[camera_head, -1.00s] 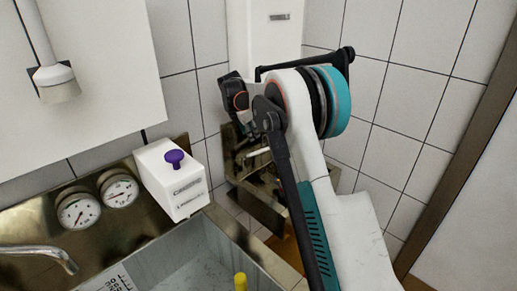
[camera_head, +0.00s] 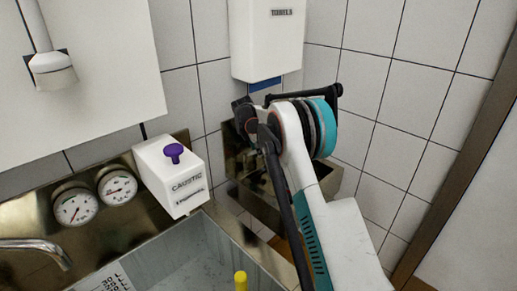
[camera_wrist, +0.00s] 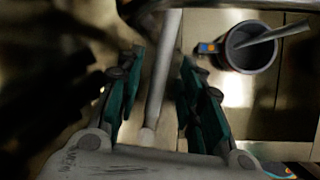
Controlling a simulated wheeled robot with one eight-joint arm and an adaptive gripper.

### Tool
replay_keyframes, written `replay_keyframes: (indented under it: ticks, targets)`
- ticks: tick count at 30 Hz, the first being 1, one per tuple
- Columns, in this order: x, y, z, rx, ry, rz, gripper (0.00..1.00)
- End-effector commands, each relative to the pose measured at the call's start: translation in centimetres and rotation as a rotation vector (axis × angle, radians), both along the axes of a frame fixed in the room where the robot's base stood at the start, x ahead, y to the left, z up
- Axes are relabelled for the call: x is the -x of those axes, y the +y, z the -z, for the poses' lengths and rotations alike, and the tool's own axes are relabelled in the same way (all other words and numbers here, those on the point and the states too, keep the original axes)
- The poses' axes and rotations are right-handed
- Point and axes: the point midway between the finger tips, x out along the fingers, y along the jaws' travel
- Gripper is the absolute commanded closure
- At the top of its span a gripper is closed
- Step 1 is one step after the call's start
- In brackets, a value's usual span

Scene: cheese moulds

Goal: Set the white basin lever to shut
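In the wrist view, a pale slim rod with a rounded lower end (camera_wrist: 158,85) runs between my fingers; it looks like a lever, but I cannot tell for sure that it is the white basin lever. My gripper (camera_wrist: 162,62) is open around the rod, with a gap on each side of it. In the head view, my arm reaches over the steel basin (camera_head: 272,205) in the corner. The fingers and any lever there are hidden behind my wrist.
A white box labelled caustic with a purple knob (camera_head: 173,154) and two gauges (camera_head: 118,186) stand left of the arm. A towel dispenser (camera_head: 267,40) hangs above. A grey sink (camera_head: 195,262) lies in front. In the wrist view, a dark round cup (camera_wrist: 250,47) is at right.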

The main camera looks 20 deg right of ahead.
Motion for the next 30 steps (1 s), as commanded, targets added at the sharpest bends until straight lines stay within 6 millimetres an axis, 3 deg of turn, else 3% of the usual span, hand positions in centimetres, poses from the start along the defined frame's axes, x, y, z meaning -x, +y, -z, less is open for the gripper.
replay_keyframes:
  ticks: [4, 9, 20, 30]
  targets:
    - [0.0, 0.0, 0.0, 0.0, 0.0, 0.0, 0.65]
    - [0.0, 0.0, 0.0, 0.0, 0.0, 0.0, 1.0]
    - [0.1, 0.0, -0.1, 0.001, 0.001, 0.018, 1.0]
    - [1.3, 0.0, -0.1, 0.001, 0.001, 0.199, 1.0]
